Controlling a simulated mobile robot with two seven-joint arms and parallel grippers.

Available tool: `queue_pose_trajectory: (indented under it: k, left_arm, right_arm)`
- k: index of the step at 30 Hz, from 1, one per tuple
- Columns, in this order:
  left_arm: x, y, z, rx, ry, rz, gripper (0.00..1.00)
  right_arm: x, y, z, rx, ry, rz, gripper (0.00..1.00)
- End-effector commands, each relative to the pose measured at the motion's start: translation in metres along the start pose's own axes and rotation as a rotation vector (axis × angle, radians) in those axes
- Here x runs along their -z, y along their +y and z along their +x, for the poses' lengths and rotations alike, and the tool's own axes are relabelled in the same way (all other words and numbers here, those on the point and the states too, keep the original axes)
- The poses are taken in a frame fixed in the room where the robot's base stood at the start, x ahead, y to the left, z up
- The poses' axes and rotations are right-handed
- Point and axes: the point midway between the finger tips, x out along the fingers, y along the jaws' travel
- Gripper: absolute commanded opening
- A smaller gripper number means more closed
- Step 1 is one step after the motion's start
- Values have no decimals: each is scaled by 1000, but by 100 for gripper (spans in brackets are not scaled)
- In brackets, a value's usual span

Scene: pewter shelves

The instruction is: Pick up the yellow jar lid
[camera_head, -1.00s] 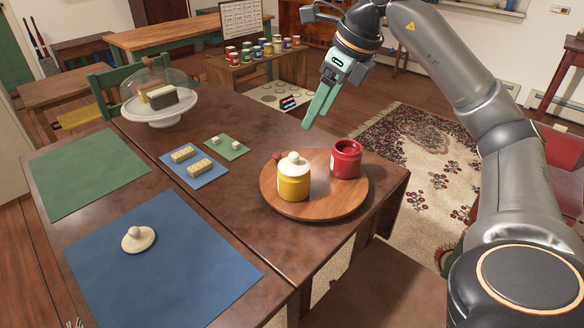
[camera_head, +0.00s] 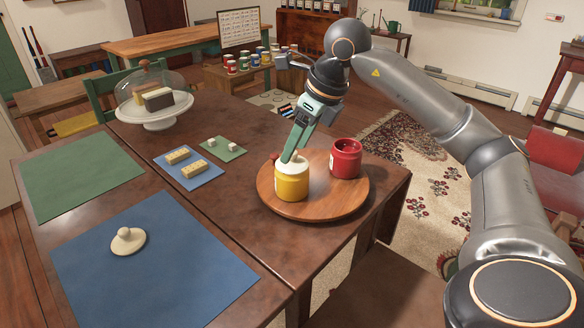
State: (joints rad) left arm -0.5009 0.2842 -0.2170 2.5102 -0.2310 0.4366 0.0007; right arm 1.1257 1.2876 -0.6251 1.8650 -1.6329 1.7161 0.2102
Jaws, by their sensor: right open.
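The yellow jar (camera_head: 291,185) stands upright on a round wooden board with its cream lid (camera_head: 302,168) on top. My right gripper (camera_head: 291,156) reaches down from behind, with its green fingers at the lid's knob, which they largely hide. The fingers are open. I cannot tell whether they touch the lid. A red jar (camera_head: 345,160) without a lid stands to the right on the same board. Another cream lid with a knob (camera_head: 128,241) lies on the blue mat at the left. My left gripper is not in view.
The round wooden board (camera_head: 330,205) sits near the table's right edge. Small blue and green mats with pale blocks (camera_head: 194,169) lie to its left. A glass-domed cake stand (camera_head: 157,118) stands at the far left. Much of the blue mat (camera_head: 170,275) is bare.

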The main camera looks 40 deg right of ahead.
Motion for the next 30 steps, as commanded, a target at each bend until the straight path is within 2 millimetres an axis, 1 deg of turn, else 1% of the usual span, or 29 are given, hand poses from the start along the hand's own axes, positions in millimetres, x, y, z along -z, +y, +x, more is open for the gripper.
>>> queue_pose_trajectory:
  k: [1, 3, 10, 26, 27, 30]
  left_arm:
    - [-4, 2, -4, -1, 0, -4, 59]
    - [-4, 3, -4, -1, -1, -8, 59]
    - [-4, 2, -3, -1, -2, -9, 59]
    - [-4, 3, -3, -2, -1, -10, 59]
    - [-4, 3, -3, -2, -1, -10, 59]
    - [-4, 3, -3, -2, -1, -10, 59]
  right_arm:
    - [2, 0, 10, -1, 2, 1, 62]
    - [1, 0, 15, -1, 1, 1, 62]
    - [0, 0, 15, -1, 0, 1, 61]
    - [0, 0, 15, 0, 1, 1, 2]
    - [0, 0, 15, 0, 1, 1, 0]
    - [0, 0, 15, 0, 2, 1, 0]
